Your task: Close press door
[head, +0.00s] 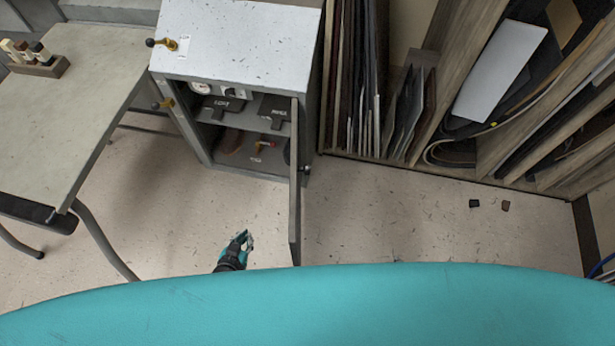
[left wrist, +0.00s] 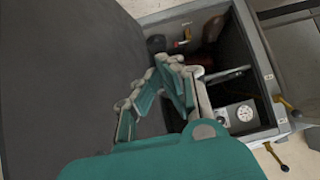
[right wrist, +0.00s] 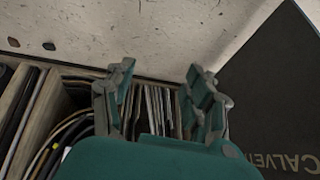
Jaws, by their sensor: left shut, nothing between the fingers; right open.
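The press (head: 240,45) is a grey metal cabinet with an open front. Its door (head: 295,190) stands wide open from the cabinet's right edge, seen nearly edge-on. My left gripper (head: 246,240) is shut and empty, low and left of the door, on its inner side. In the left wrist view the door's dark face (left wrist: 70,80) fills the left, beside the fingers, and the open cabinet (left wrist: 240,70) is beyond; contact cannot be told. My right gripper (right wrist: 160,75) is open and empty, with a dark lettered panel (right wrist: 270,90), apparently the door's outer face, at right.
Wooden racks (head: 440,110) holding upright sheets line the right. Two dark scraps (head: 474,203) lie on the floor. The floor (head: 400,220) right of the door is mostly clear.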

